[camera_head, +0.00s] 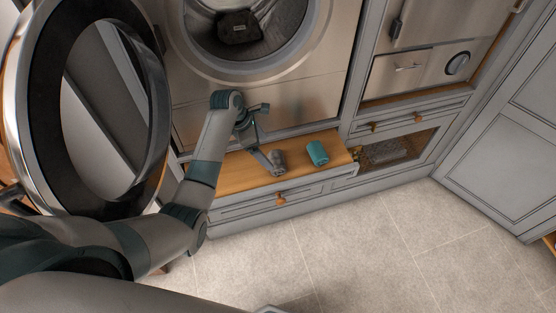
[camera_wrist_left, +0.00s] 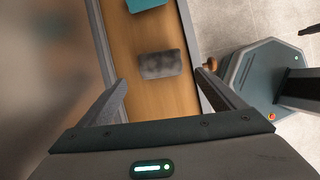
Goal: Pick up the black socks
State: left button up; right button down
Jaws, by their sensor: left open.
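A dark grey rolled bundle, which looks like the black socks (camera_head: 278,160), lies on the wooden top of the bench in the head view. It also shows in the left wrist view (camera_wrist_left: 160,64), just beyond and between the fingertips. My left gripper (camera_head: 266,146) is open and reaches down close to the bundle. In the left wrist view its two fingers (camera_wrist_left: 162,82) stand apart with nothing between them; contact with the bundle cannot be told. My right gripper is not in view.
A teal roll (camera_head: 317,153) lies on the bench (camera_head: 236,176), right of the bundle. The washer's front (camera_head: 300,98) rises behind it, with a dark item (camera_head: 238,27) in the drum. The open round door (camera_head: 160,100) stands at left. The floor in front is clear.

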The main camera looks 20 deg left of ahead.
aim_at(273, 159)
pick_arm(q)
jog(key=shift+x, duration=1.35)
jog(key=shift+p+x, duration=0.7)
jog(key=shift+x, duration=0.1)
jog(key=shift+d+p+x, duration=0.2)
jog(key=shift+p+x, duration=0.1)
jog(key=shift+x, duration=1.5)
jog(key=shift+r, duration=0.1)
jog(key=c, duration=1.1)
